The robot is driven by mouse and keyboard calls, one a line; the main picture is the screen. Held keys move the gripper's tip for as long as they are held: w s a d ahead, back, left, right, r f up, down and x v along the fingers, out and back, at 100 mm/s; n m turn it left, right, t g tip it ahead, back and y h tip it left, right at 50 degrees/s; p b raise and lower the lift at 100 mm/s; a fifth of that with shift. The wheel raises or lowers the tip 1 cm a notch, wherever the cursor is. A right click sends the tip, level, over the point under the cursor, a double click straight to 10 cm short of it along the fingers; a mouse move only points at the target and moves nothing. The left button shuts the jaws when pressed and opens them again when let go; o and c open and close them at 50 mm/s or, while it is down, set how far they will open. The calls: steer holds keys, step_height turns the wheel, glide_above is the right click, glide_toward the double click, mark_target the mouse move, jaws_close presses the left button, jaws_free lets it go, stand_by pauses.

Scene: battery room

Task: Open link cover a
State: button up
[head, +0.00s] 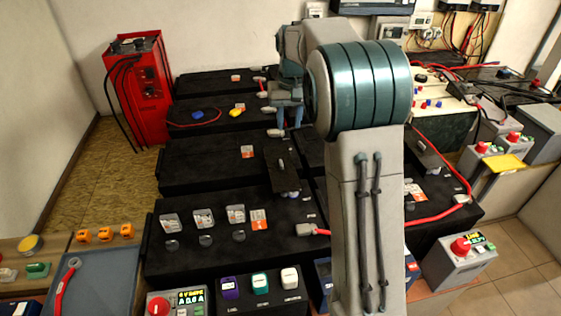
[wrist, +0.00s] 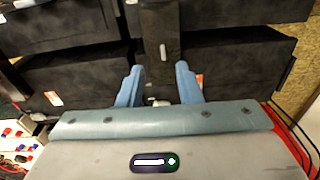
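A dark, flat link cover (head: 280,172) with a small light handle bridges two black battery blocks in the middle of the head view. In the wrist view, a dark strip with a small grey handle, which looks like this cover (wrist: 160,25), runs between my fingers. My gripper (head: 289,128) is just behind the cover in the head view, pointing down. Its two blue fingers stand apart in the wrist view (wrist: 159,72), with nothing gripped between them. A similar dark cover (head: 425,152) lies right of my arm. I see no letter showing which cover is a.
Black battery blocks (head: 200,165) fill the bench. A red cabinet (head: 137,88) with black cables stands at the back left. Red cables (head: 440,146) run at the right. My arm hides part of the bench's middle right. A blue-grey tray (head: 95,285) lies front left.

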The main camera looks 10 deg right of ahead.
steer(key=b, duration=0.1)
glide_above(281, 162)
step_height(281, 162, down, 6)
steer(key=f, duration=0.1)
steer(key=shift+g, duration=0.4)
step_height(281, 162, down, 14)
steer(key=shift+r+b, duration=0.2)
steer(key=shift+b, duration=0.3)
jaws_close()
